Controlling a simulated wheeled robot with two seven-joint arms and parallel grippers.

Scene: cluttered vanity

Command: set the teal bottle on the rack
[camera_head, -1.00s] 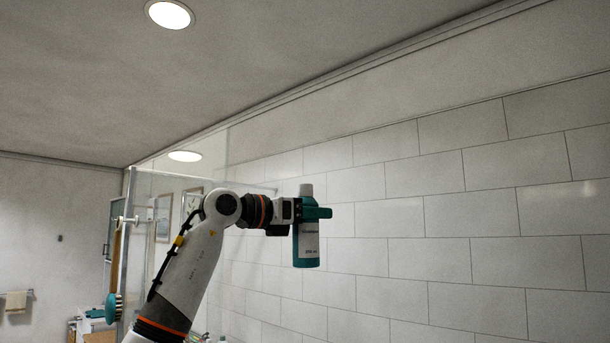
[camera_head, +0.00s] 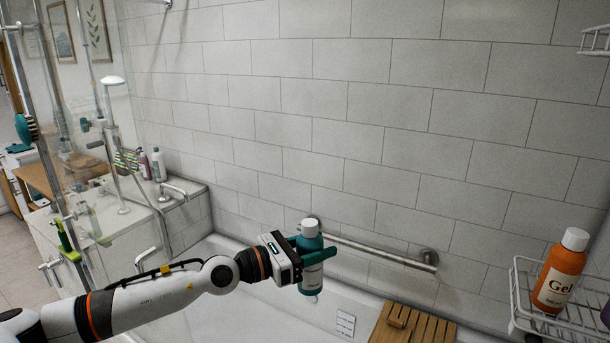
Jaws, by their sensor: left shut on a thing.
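The teal bottle (camera_head: 311,273) with a white cap and a white label is upright in my left gripper (camera_head: 318,252). The gripper is shut around its upper part and holds it in the air, in front of the tiled wall and over the bathtub. A white wire rack (camera_head: 513,300) is at the right edge, apart from the bottle. An orange gel bottle (camera_head: 560,275) with a white cap stands on it. Part of another wire rack (camera_head: 594,40) shows at the top right. My right gripper is not in view.
A metal grab bar (camera_head: 385,254) runs along the wall behind the teal bottle. A slatted wooden board (camera_head: 415,328) is at the bottom, between bottle and rack. A glass panel (camera_head: 95,120), a faucet and several bottles are at the left.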

